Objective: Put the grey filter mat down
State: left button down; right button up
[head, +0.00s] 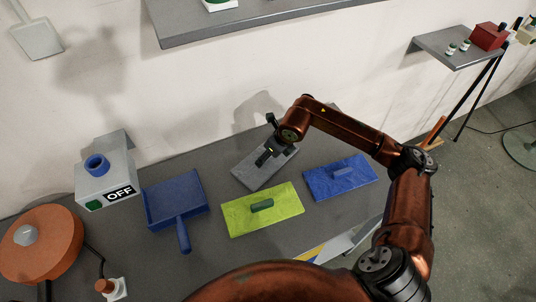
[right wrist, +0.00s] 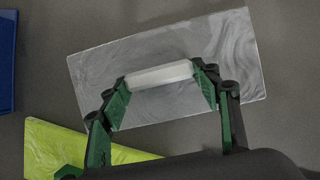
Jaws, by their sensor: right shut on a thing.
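The grey filter mat (head: 262,171) is a flat rectangle at the back of the grey table, behind the lime-green mat. In the right wrist view the grey mat (right wrist: 170,55) has a pale bar handle (right wrist: 158,75) across its middle. My right gripper (head: 270,153) is over the grey mat, with its green fingers (right wrist: 163,90) at the two ends of the handle, shut on it. The mat looks at or very near the table surface; I cannot tell whether it touches. My left gripper is not in view.
A lime-green mat (head: 239,217) with a green handle lies in front, and a blue mat (head: 318,183) lies to the right. A blue dustpan (head: 163,213), a grey OFF box (head: 95,178) and an orange round object (head: 62,240) stand left. A shelf (head: 190,37) hangs above.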

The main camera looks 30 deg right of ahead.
jog(key=o, duration=1.3)
jog(key=v, duration=1.2)
